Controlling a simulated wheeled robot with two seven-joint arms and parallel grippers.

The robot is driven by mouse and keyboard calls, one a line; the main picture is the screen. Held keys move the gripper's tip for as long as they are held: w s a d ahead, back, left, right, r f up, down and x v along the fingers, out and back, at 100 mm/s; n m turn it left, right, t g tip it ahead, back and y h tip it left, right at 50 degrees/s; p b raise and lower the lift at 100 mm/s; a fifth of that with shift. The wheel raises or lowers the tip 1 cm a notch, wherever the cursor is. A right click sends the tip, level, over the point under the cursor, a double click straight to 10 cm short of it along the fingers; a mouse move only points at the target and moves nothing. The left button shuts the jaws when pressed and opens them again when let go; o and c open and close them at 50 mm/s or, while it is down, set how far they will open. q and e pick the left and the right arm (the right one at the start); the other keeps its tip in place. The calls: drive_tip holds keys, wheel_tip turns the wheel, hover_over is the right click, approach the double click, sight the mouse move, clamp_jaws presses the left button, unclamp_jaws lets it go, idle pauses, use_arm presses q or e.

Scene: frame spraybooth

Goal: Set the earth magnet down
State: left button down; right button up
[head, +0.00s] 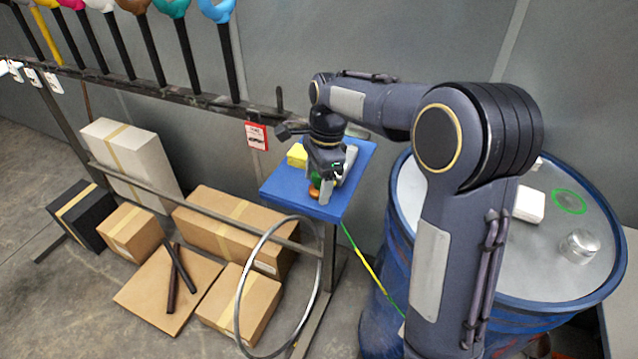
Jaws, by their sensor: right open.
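My right gripper (327,187) points down over the small blue shelf (356,160) beside the rack, its fingers apart. A small green and copper-brown piece (315,189), which may be the earth magnet, sits low at the fingers, partly hidden by them. I cannot tell whether it touches a finger. A green-and-yellow cable (366,262) runs down from the shelf's front edge towards the blue drum; its upper end is hidden. My left gripper is out of view.
A yellow block (297,155) lies on the shelf just left of my gripper. The blue drum (482,283) at right carries a white block (529,205) and a metal tin (579,246). A metal hoop (240,312) leans at the rack's front. Boxes (235,229) fill the floor at left.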

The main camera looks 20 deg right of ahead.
drive_tip(key=shift+c, duration=0.5)
drive_tip(key=c, duration=1.2)
